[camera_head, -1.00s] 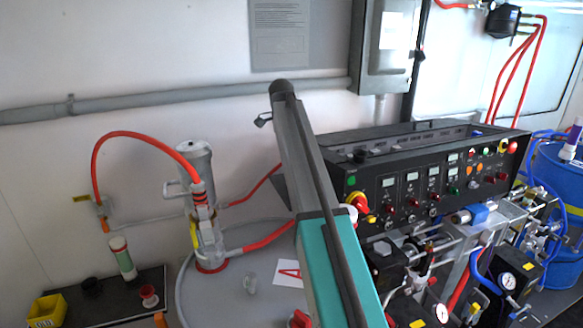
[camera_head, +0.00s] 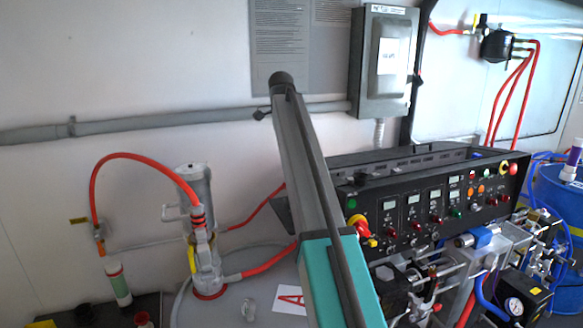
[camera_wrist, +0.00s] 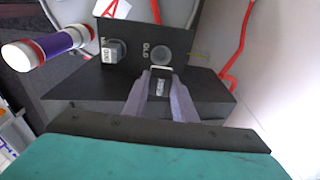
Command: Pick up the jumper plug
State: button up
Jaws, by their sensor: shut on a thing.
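In the wrist view, my gripper (camera_wrist: 160,78) has its two pale grey fingers closed on the jumper plug (camera_wrist: 161,88), a small dark block with a white label between the fingertips. A pale bar shows at its far end. The plug is over a black box-like stand (camera_wrist: 85,84); I cannot tell whether it still touches the stand. In the head view my own arm crosses the middle, and the gripper and plug do not show there.
A grey square socket block (camera_wrist: 113,50) and a round grey fitting (camera_wrist: 160,52) sit on the stand near the plug. A red hose (camera_wrist: 240,45) runs at the right. The control panel (camera_head: 440,200) stands right of my arm.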

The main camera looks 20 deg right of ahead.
jog(key=shift+r, duration=0.45)
jog(key=shift+r, duration=0.1)
dwell(0.4)
notch_tip(320, 180, up, 5)
jog(key=p, duration=0.5)
jog(key=shift+f, duration=0.2)
dwell(0.4)
